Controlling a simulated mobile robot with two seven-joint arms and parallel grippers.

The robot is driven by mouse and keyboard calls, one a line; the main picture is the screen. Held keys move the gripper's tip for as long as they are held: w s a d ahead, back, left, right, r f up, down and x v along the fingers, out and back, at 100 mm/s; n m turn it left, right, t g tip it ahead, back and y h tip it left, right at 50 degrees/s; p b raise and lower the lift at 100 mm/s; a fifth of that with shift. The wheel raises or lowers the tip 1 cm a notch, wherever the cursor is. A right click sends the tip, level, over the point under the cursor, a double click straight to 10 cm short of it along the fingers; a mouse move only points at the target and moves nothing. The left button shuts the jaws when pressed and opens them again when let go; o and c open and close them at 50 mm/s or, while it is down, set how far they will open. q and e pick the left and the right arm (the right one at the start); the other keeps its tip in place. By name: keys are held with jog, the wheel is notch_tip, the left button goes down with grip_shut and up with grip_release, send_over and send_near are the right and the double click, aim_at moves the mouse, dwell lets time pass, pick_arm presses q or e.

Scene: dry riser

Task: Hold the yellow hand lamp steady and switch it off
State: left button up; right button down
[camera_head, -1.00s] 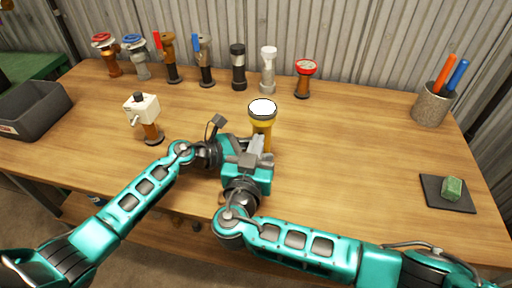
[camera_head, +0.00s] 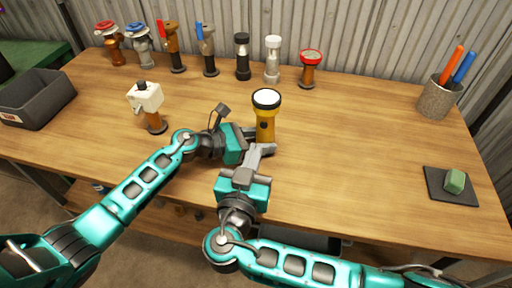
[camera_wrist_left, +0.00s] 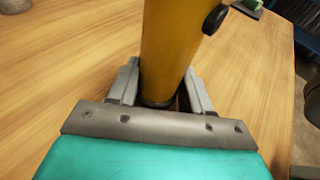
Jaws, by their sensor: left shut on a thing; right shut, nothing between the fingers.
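The yellow hand lamp (camera_head: 267,117) stands upright on the table, its pale lens facing up inside a dark rim. A dark button (camera_head: 264,125) shows on its front side. It also shows in the left wrist view (camera_wrist_left: 214,19). My left gripper (camera_head: 257,133) is shut on the lamp's lower body from the left. In the left wrist view its fingers (camera_wrist_left: 160,92) flank the yellow barrel (camera_wrist_left: 168,45). My right gripper (camera_head: 268,149) is shut and empty, in front of the lamp and just below the button in the picture, seemingly apart from it.
Several valves and lamps stand along the back, including a red-topped one (camera_head: 310,68). A white-headed device (camera_head: 147,98) stands left of my left gripper. A grey bin (camera_head: 38,97), a pen cup (camera_head: 436,99) and a green block (camera_head: 455,181) on a dark pad are farther off.

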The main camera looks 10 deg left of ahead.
pick_arm(q)
jog(key=shift+s+f, duration=0.2)
jog(key=shift+f, duration=0.25)
jog(key=o, duration=0.6)
jog(key=shift+o, duration=1.4)
jog(key=shift+w+r, duration=0.2)
jog(key=shift+r, duration=0.1)
jog(key=shift+a, duration=0.1)
jog(key=v, duration=1.2)
jog(key=shift+r, duration=0.1)
jog(key=shift+s, duration=0.1)
